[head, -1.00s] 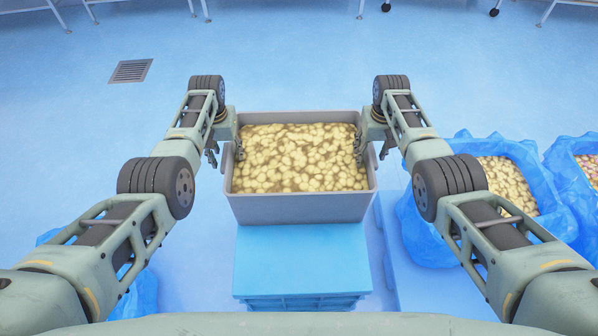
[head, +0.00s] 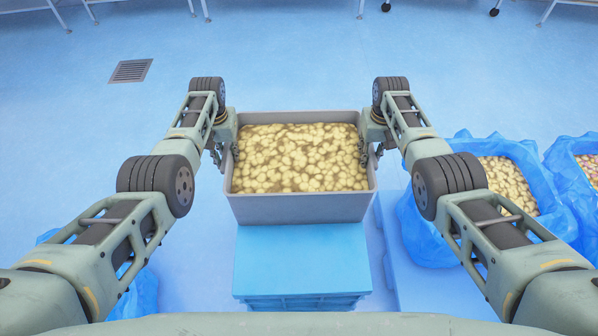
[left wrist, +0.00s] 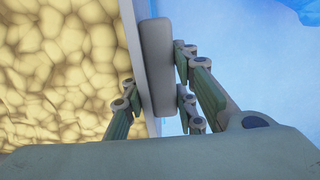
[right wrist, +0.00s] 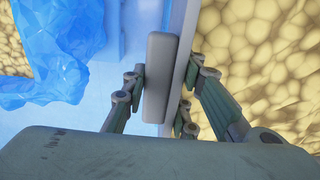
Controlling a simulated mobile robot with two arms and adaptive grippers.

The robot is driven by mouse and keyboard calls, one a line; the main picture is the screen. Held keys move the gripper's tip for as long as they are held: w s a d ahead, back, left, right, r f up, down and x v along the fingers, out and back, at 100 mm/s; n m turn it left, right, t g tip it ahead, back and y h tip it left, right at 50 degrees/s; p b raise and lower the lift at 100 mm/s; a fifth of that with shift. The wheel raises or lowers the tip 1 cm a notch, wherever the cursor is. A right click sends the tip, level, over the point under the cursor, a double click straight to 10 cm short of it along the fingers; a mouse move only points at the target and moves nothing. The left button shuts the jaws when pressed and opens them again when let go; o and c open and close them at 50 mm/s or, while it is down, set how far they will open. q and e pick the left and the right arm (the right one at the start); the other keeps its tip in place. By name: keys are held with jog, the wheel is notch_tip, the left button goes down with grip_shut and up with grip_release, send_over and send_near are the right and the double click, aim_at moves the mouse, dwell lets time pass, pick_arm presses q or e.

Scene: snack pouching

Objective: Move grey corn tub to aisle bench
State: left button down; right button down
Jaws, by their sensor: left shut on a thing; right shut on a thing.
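The grey corn tub (head: 300,208), full of pale yellow pieces, is in the middle of the head view, above or on a blue stack; I cannot tell if they touch. My left gripper (head: 225,154) is shut on the tub's left side; in the left wrist view its fingers (left wrist: 160,95) straddle the wall and a grey grip block (left wrist: 157,55). My right gripper (head: 371,152) is shut on the right side; in the right wrist view its fingers (right wrist: 160,100) straddle the wall and block (right wrist: 160,80). The aisle bench cannot be made out for certain.
The blue stack (head: 302,262) stands in front of me. Blue-lined containers of snack pieces (head: 462,180) (head: 565,165) stand at the right. Blue film (head: 143,295) shows at lower left. Open floor with a drain (head: 130,71) lies beyond; white-legged furniture lines the far edge.

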dwell(0.5)
pick_arm(q)
jog(key=shift+w+r, duration=0.2)
jog(key=shift+r, duration=0.1)
pick_arm(e)
jog(key=shift+w+r, duration=0.2)
jog(key=shift+r, duration=0.1)
pick_arm(q)
jog(key=shift+w, duration=0.1)
pick_arm(e)
jog(key=shift+w, duration=0.1)
pick_arm(q)
jog(key=shift+p, duration=0.3)
